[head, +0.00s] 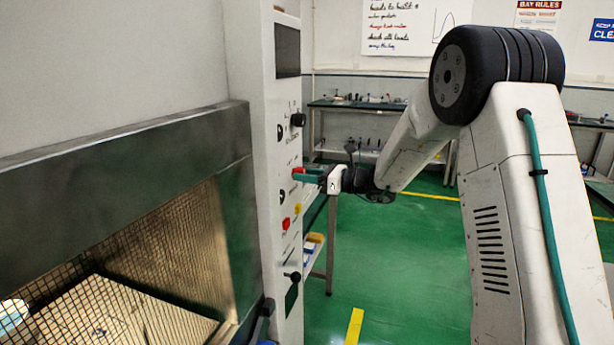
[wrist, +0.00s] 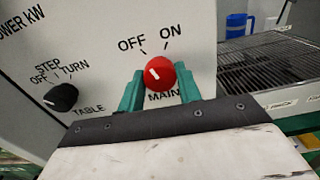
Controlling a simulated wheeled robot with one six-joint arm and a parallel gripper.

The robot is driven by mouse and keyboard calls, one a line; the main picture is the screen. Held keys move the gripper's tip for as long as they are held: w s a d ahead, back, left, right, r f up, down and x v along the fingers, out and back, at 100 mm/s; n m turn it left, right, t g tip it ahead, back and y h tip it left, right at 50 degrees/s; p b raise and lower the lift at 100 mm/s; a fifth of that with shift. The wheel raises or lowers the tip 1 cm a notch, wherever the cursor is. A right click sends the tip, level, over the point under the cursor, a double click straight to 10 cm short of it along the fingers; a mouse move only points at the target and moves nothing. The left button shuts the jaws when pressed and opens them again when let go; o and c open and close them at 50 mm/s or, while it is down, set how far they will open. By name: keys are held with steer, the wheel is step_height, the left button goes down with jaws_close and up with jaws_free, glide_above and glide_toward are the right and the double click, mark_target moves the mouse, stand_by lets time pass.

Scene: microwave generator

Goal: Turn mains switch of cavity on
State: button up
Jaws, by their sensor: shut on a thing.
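The mains switch is a round red knob (wrist: 160,74) on the white panel, below the printed words OFF and ON. Its white mark points up and to the left, on the OFF side. My gripper (wrist: 160,88) has its two teal fingers on the left and right sides of the knob, shut on it. In the head view my gripper (head: 308,175) reaches the panel from the right, and the red knob (head: 297,170) shows only in part behind the fingers. The cavity (head: 170,250) with its mesh wall is at the left.
A black TABLE knob (wrist: 62,97) is left of the red one. In the head view, the panel (head: 262,200) also carries a black knob (head: 298,120) above and a red button (head: 286,223) below.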

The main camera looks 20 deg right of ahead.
steer(key=shift+m, duration=4.9)
steer(key=o, duration=1)
steer(key=shift+s+d, duration=0.1)
steer(key=v, duration=0.7)
steer(key=shift+s+d, duration=0.25)
